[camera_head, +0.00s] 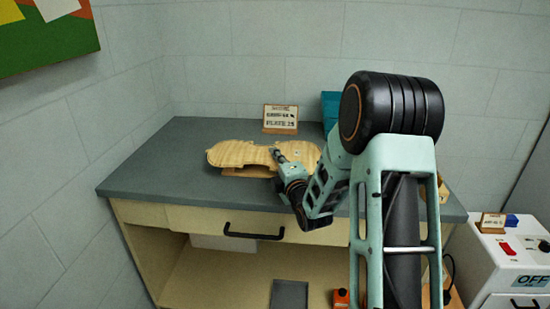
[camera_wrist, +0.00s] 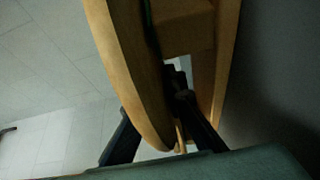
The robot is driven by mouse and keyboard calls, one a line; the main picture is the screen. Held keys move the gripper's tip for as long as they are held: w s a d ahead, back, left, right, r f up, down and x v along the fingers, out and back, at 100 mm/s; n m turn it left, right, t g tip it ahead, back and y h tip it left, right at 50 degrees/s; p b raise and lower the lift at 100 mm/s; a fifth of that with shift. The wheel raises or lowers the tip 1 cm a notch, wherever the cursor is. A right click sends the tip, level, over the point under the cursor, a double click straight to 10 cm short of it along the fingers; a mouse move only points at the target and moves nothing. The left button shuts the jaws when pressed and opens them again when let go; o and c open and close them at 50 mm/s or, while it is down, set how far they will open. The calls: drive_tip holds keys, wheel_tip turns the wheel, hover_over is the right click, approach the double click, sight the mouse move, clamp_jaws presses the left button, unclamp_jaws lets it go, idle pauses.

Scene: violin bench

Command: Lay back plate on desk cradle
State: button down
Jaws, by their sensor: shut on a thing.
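The back plate (camera_head: 235,153) is a pale wooden violin-shaped piece. In the head view it lies roughly level over the grey desk top, its long side running left to right. The desk cradle (camera_head: 248,172) appears as a wooden block under the plate, mostly hidden by it; I cannot tell whether they touch. My gripper (camera_head: 278,157) is shut on the plate near its waist, at the front edge. In the wrist view the plate (camera_wrist: 130,70) fills the upper middle, with dark fingers around its edge. A wooden block, likely the cradle (camera_wrist: 186,32), shows beside it.
The grey desk (camera_head: 150,180) has free room at left. A small lettered sign (camera_head: 280,119) stands behind the plate, and a teal object (camera_head: 329,108) is at the back, partly behind my arm. A white cabinet (camera_head: 510,262) with a red switch stands at right.

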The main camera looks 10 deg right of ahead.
idle(0.4)
drive_tip(key=c, duration=1.9)
unclamp_jaws()
drive_tip(key=shift+f, duration=0.1)
